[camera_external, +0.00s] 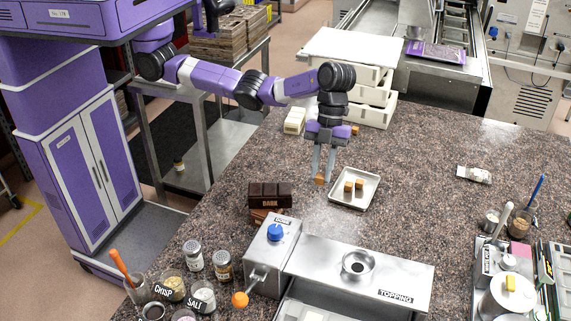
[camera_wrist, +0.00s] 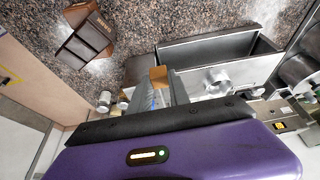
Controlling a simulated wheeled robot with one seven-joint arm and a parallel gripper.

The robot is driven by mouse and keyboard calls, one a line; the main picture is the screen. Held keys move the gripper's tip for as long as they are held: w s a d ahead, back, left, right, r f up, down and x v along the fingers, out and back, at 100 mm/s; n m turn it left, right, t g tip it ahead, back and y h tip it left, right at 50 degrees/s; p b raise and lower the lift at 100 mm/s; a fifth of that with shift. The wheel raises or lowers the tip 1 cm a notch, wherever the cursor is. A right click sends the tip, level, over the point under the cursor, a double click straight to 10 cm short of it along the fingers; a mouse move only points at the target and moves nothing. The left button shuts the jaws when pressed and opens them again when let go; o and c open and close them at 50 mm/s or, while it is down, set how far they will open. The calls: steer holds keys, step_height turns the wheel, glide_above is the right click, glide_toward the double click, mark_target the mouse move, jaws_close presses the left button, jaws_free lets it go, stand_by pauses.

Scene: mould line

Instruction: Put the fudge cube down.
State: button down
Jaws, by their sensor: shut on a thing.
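My gripper (camera_external: 324,177) points down over the speckled counter, just left of the small metal tray (camera_external: 354,204). It is shut on a caramel-brown fudge cube (camera_external: 319,180). The held fudge cube also shows in the wrist view (camera_wrist: 158,74), between the fingertips. I cannot tell for sure whether it touches the counter.
Dark chocolate blocks marked DARK (camera_external: 270,195) lie left of my gripper. A steel topping unit (camera_external: 360,268) stands in front. White stacked trays (camera_external: 350,75) stand behind. Jars (camera_external: 194,256) stand at the front left. The counter right of the tray is mostly clear.

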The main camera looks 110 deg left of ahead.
steer(key=w+a+r+n+t+p, duration=0.2)
steer(key=w+a+r+n+p, duration=0.1)
steer(key=a+n+p, duration=0.35)
steer(key=r+n+t+y+p, duration=0.1)
steer(key=n+t+y+p, duration=0.2)
steer(key=n, duration=0.8)
glide_above(347, 192)
steer(key=y, duration=0.1)
steer(key=shift+g, duration=0.3)
steer(key=shift+f+p, duration=1.25)
steer(key=shift+f, duration=8.6)
steer(key=shift+f, duration=0.4)
steer(key=shift+f, duration=0.2)
